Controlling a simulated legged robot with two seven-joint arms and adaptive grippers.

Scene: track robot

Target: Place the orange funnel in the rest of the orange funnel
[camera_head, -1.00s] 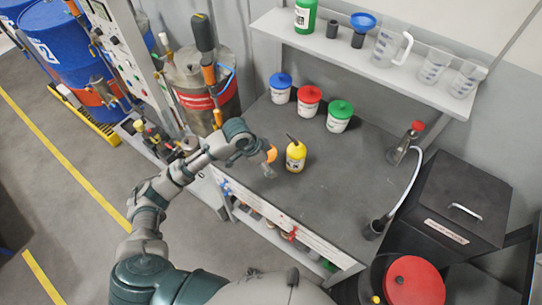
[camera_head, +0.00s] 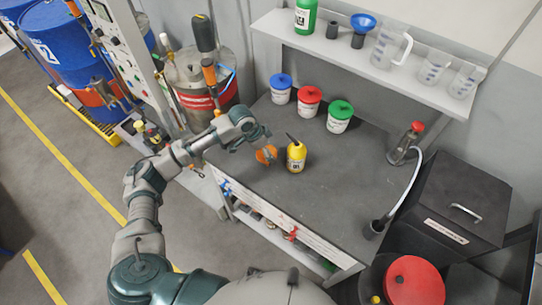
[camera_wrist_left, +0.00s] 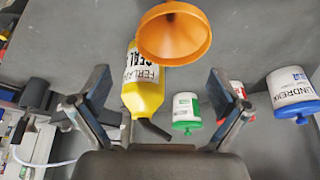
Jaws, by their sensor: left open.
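The orange funnel (camera_head: 266,155) is on the workbench beside the yellow bottle (camera_head: 296,157). In the left wrist view the funnel (camera_wrist_left: 175,35) shows its wide mouth toward the camera, in front of the bottle (camera_wrist_left: 143,90). My left gripper (camera_head: 262,140) is open and empty. In the left wrist view its fingers (camera_wrist_left: 160,85) stand wide apart, with the funnel beyond the tips. A small black cylindrical holder (camera_head: 332,29) stands empty on the shelf, beside a similar holder (camera_head: 358,40) bearing a blue funnel (camera_head: 363,22). My right gripper is out of view.
White tubs with blue (camera_head: 280,81), red (camera_head: 309,94) and green (camera_head: 341,110) lids stand at the bench's back. The shelf (camera_head: 300,40) also bears a green bottle (camera_head: 305,16) and clear jugs (camera_head: 391,43). A hose fixture (camera_head: 405,148) stands right. The bench middle is clear.

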